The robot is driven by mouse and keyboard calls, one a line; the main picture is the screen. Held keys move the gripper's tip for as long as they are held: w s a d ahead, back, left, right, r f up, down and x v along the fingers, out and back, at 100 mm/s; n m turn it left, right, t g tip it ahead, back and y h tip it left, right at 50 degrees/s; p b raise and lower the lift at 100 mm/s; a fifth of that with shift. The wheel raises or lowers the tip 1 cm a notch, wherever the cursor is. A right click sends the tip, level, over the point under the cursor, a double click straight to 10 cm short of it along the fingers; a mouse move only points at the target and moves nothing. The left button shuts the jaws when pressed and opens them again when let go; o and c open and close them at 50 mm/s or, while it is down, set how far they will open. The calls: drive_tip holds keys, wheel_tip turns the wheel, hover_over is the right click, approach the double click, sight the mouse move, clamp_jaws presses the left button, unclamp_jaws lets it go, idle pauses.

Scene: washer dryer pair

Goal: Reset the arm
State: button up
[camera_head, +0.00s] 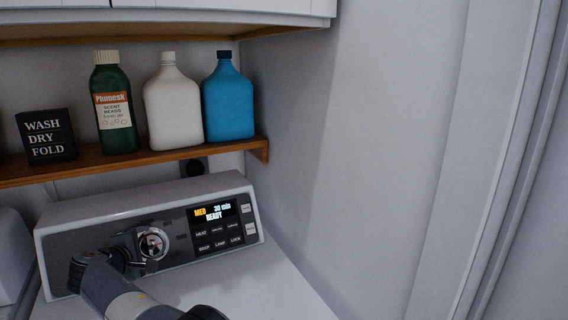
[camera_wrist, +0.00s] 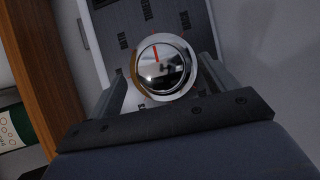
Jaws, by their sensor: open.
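My gripper (camera_head: 140,250) is at the control panel of the machine in the head view, with my arm reaching up from the lower edge. In the wrist view my gripper (camera_wrist: 165,92) is open, its two fingers on either side of the round chrome dial (camera_wrist: 164,66). The dial has a red mark near its top. It also shows in the head view (camera_head: 153,242), partly behind my gripper. I cannot tell whether the fingers touch the dial. The panel display (camera_head: 212,212) reads "MED", "30 min" and "READY".
A wooden shelf (camera_head: 185,155) above the machine holds a black sign (camera_head: 46,136), a green bottle (camera_head: 114,105), a white bottle (camera_head: 172,105) and a blue bottle (camera_head: 229,100). A white cabinet (camera_head: 200,12) hangs above. A wall (camera_head: 340,150) stands at the right. The machine's top (camera_head: 265,285) is clear at the right.

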drive_tip(key=shift+x, duration=1.3)
